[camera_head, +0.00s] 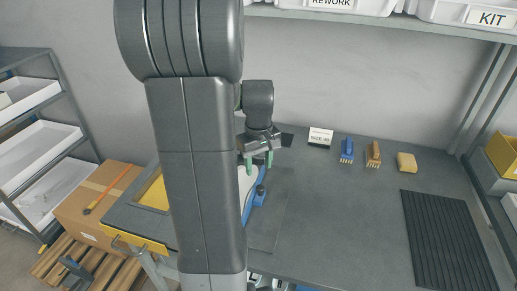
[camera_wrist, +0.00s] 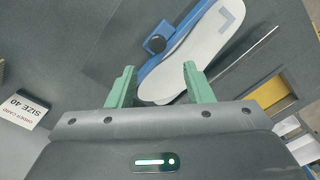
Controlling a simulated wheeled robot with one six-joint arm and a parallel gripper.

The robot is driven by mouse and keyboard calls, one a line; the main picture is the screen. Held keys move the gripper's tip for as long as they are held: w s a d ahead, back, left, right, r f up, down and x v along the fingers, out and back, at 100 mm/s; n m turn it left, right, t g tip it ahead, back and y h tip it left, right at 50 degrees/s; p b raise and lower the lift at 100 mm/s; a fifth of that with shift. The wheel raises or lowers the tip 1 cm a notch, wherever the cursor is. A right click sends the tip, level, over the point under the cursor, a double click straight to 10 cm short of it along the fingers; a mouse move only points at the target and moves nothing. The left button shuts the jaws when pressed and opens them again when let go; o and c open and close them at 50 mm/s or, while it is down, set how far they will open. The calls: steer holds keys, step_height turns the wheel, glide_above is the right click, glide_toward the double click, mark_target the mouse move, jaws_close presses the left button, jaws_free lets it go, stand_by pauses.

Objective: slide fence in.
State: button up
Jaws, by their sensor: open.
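My gripper (camera_head: 259,160) is open over the dark table, partly behind my own arm in the head view. In the wrist view, its two green fingers stand apart (camera_wrist: 158,76) with nothing clearly held between them. The head view shows the blue part (camera_head: 257,201) and insole (camera_head: 244,184) below the gripper. I cannot tell for certain which part is the fence.
A size 40 order card (camera_head: 320,137) stands at the back, beside blue and brown brushes (camera_head: 347,150) and a yellow block (camera_head: 406,162). A black ribbed mat (camera_head: 446,238) lies right. The middle of the table is clear. A cardboard box (camera_head: 88,205) is left.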

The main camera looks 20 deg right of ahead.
step_height(320, 180, up, 6)
glide_above(262, 187)
steer(key=a, duration=0.1)
steer(key=shift+w+f, duration=0.2)
steer(key=shift+f, duration=0.1)
step_height(262, 187, down, 14)
steer(key=shift+r, duration=0.25)
steer(key=shift+s+d+f, duration=0.1)
steer(key=shift+d, duration=0.1)
steer(key=shift+s+d, duration=0.2)
steer(key=shift+d, duration=0.1)
